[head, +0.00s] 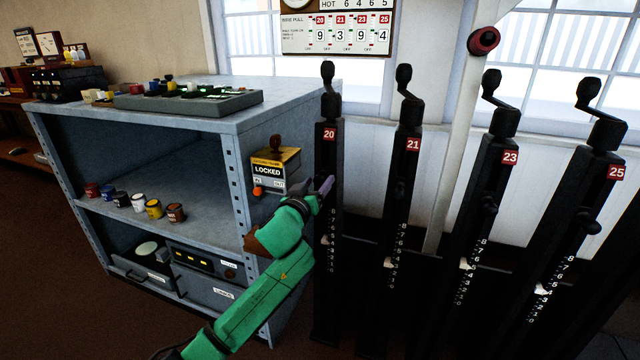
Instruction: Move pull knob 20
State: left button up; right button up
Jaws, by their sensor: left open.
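The lever column with the red 20 tag (329,135) stands upright, with a crank handle (327,75) on top and a white number scale down its front. My left gripper (322,187) is open at the front of this column, above its scale. Pull knob 20 is not clearly visible; my gripper covers the height where the other columns carry their dark knobs. I cannot tell whether my fingers touch it. A white pointer (325,240) shows on the column's scale. My right gripper is out of view.
Similar columns tagged 21 (413,145), 23 (510,158) and 25 (617,173) stand to the right. A grey metal shelf (240,120) with a yellow LOCKED box (272,170) stands close left. A wall board (336,30) lists 9, 3, 9, 4 under 20, 21, 23, 25.

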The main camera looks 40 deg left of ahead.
pick_arm(q)
jog(key=shift+x, duration=0.95)
grip_shut()
dwell(0.6)
